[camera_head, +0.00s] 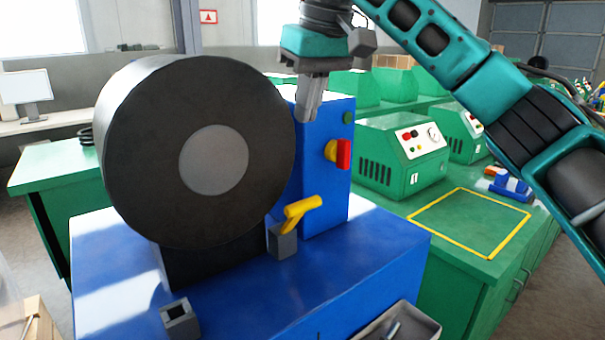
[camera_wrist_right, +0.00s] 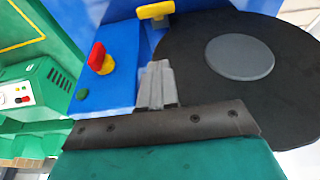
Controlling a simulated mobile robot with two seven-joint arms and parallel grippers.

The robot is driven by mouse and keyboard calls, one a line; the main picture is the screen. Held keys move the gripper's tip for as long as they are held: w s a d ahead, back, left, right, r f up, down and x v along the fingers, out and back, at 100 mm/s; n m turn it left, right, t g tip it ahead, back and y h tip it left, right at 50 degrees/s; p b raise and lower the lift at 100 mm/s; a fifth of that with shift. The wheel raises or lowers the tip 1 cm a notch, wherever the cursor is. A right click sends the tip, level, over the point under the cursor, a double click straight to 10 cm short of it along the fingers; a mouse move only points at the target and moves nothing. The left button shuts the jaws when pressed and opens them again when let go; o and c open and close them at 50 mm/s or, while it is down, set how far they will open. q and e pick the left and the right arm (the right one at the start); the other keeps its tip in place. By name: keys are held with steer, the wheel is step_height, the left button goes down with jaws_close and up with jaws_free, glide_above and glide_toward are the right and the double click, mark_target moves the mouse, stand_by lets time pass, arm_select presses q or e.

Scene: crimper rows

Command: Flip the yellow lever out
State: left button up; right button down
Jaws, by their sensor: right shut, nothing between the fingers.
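The yellow lever (camera_head: 302,208) sticks up at a slant from a small grey block (camera_head: 283,243) on the blue machine base, right of the big black disc (camera_head: 130,150). In the right wrist view the lever (camera_wrist_right: 156,10) shows at the top, beyond the fingertips. My right gripper (camera_head: 306,119) points down above the lever, beside the blue upright box (camera_head: 325,170). It is shut and empty, apart from the lever. The shut fingers also show in the right wrist view (camera_wrist_right: 157,66). My left gripper is in neither view.
A red switch on a yellow base (camera_head: 343,153) sits on the blue box. A grey square socket (camera_head: 180,318) and a grey tray (camera_head: 425,327) are at the front. Green machines (camera_head: 385,165) and a yellow-outlined area (camera_head: 470,250) lie on the green bench at right.

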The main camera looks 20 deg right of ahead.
glide_above(293, 220)
steer(key=d, duration=0.1)
steer(key=x, duration=0.3)
steer(key=s+x, duration=0.1)
steer(key=x, duration=0.2)
steer(key=d+x, duration=0.1)
steer(key=x, duration=0.2)
steer(key=shift+s+f, duration=0.3)
steer(key=shift+f, duration=0.3)
steer(key=shift+s+d+f, duration=0.1)
steer(key=shift+s+f, duration=0.15)
steer(key=shift+f, duration=0.25)
steer(key=shift+s+d+f, duration=0.1)
steer(key=shift+s+f, duration=0.15)
steer(key=shift+f, duration=0.25)
steer(key=shift+s+f, duration=0.4)
steer(key=shift+f, duration=0.3)
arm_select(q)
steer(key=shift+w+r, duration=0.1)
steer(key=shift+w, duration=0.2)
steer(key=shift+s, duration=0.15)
